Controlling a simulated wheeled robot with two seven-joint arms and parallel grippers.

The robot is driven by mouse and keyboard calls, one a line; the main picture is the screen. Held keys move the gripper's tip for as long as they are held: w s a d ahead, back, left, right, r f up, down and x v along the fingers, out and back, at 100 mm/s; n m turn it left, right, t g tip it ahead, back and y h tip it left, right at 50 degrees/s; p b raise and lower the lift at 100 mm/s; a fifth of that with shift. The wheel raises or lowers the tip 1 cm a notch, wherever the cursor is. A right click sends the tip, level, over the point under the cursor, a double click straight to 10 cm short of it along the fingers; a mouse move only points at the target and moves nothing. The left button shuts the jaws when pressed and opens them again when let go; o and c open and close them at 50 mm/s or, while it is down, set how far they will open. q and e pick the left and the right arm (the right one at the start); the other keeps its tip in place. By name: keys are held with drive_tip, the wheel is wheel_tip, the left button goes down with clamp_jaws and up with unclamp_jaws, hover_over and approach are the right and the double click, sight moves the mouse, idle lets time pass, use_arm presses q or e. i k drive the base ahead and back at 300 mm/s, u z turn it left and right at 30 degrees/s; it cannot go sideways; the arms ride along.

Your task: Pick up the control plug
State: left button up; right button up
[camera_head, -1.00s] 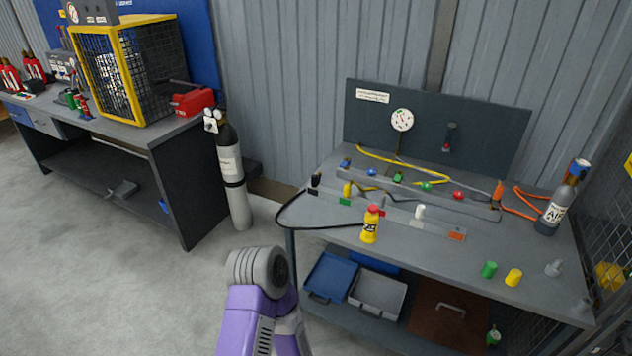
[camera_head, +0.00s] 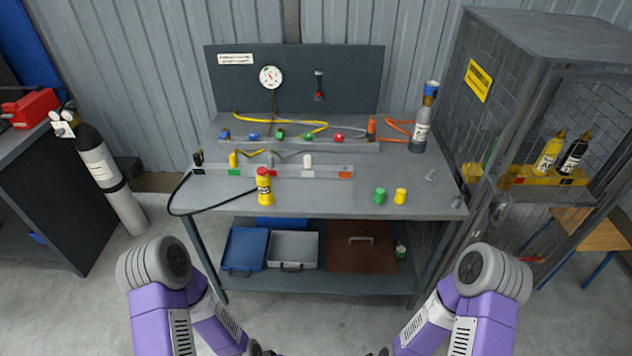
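No label I can read marks the control plug, so I cannot tell which piece it is. On the bench (camera_head: 340,198), a front rail (camera_head: 277,171) carries a black plug (camera_head: 198,157), a yellow plug (camera_head: 233,159) and a white plug (camera_head: 307,160). A green cylinder (camera_head: 380,196) and a yellow cylinder (camera_head: 400,196) stand loose at the right front. A yellow bottle with a red cap (camera_head: 264,186) stands before the rail. My two purple arms come in at the bottom, well short of the bench.
A back rail (camera_head: 300,145) holds several coloured fittings. A grey cylinder (camera_head: 420,124) stands at the bench's back right. A mesh cage (camera_head: 520,60) is at the right, a tall gas cylinder (camera_head: 108,180) at the left. Cases lie on the lower shelf. The bench's front middle is clear.

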sight(199, 162)
drive_tip(key=u, duration=2)
drive_tip(key=i, duration=2.8)
drive_tip(key=z, duration=2.15)
